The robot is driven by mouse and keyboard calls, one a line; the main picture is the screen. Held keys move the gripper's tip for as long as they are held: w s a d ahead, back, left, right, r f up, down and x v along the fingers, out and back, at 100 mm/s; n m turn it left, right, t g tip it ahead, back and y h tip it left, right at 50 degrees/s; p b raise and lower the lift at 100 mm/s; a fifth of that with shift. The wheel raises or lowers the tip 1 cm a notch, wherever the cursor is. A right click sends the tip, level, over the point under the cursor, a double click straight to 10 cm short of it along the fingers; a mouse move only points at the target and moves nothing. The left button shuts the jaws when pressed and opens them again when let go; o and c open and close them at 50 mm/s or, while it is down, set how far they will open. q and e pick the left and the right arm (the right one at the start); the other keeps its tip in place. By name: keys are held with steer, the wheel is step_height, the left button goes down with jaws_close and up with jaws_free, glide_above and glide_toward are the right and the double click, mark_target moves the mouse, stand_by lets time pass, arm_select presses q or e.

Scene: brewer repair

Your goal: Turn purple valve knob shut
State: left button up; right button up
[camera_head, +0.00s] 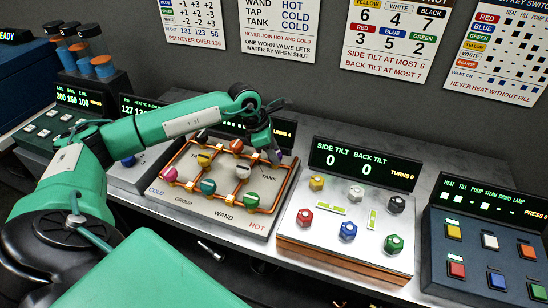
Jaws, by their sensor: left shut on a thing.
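The valve panel (228,217) has copper pipes and several coloured knobs, with labels for cold, group, wand, hot and tank. My left gripper (275,153) reaches down over its back right corner, near the tank label. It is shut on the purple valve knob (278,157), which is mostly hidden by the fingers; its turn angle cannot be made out. A pink knob (170,174), a yellow knob (243,171) and a green knob (252,200) show on the same pipes. My right gripper is not in view.
Right of the valve panel stands a tilt panel (325,250) with coloured knobs and a display reading 0 and 0. A dark button panel (480,285) stands at far right. My left forearm crosses above the back left panels. Instruction sheets (395,35) hang on the wall.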

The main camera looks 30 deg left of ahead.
arm_select(q)
steer(key=n+b, duration=0.1)
steer(key=n+t+y+b, duration=0.1)
steer(key=n+b, duration=0.1)
steer(key=shift+f+n, duration=0.2)
steer(key=shift+n, duration=0.4)
steer(key=shift+n+y+b, duration=0.3)
steer(key=shift+n+b, duration=0.1)
steer(key=shift+b, duration=0.15)
steer(key=shift+r+n+t+y+b, duration=0.2)
steer(key=shift+n+t+y+b, duration=0.15)
steer(key=shift+n+b, duration=0.45)
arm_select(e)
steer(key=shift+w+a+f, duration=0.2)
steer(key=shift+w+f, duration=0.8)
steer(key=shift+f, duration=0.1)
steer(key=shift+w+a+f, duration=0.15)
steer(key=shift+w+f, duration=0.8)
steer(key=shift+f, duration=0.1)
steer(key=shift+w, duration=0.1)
arm_select(q)
steer(key=o, duration=1)
